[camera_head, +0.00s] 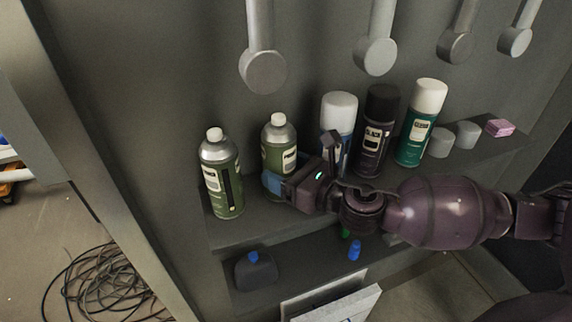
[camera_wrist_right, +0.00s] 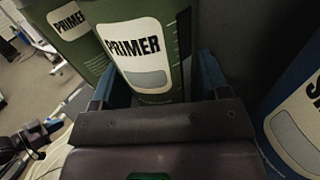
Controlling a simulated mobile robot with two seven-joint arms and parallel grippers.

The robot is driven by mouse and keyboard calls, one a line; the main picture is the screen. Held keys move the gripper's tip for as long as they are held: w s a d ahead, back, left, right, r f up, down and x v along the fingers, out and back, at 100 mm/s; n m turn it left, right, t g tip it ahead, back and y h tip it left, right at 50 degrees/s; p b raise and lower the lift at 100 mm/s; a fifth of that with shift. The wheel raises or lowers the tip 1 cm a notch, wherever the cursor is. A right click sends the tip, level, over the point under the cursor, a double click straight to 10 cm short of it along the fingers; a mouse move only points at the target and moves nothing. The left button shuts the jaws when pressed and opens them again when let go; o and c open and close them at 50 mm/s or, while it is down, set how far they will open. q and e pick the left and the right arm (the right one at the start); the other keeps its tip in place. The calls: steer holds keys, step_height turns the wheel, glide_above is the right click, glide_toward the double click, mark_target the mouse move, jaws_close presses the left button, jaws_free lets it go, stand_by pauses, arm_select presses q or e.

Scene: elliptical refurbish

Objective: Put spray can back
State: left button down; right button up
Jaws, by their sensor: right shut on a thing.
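My right gripper (camera_head: 293,170) is shut on a green spray can (camera_head: 278,140) with a silver shoulder and white cap, on the upper shelf. In the right wrist view the blue fingers (camera_wrist_right: 157,88) are on either side of this can (camera_wrist_right: 146,50), whose label reads PRIMER. The can looks upright; its base is partly hidden by the gripper, so I cannot tell whether it touches the shelf. A matching green can (camera_head: 221,175) stands to its left, also labelled PRIMER in the wrist view (camera_wrist_right: 67,25). My left gripper is not in view.
A blue can with white cap (camera_head: 339,112), a black can (camera_head: 377,125) and a teal can (camera_head: 421,122) stand close by on the right. Grey lids and a pink block (camera_head: 499,128) lie beyond. A dark bottle (camera_head: 256,270) is on the lower shelf (camera_head: 300,288).

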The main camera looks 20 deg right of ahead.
steer(key=shift+s+a, duration=0.1)
steer(key=shift+s, duration=0.05)
steer(key=o, duration=1.4)
steer(key=shift+f, duration=0.1)
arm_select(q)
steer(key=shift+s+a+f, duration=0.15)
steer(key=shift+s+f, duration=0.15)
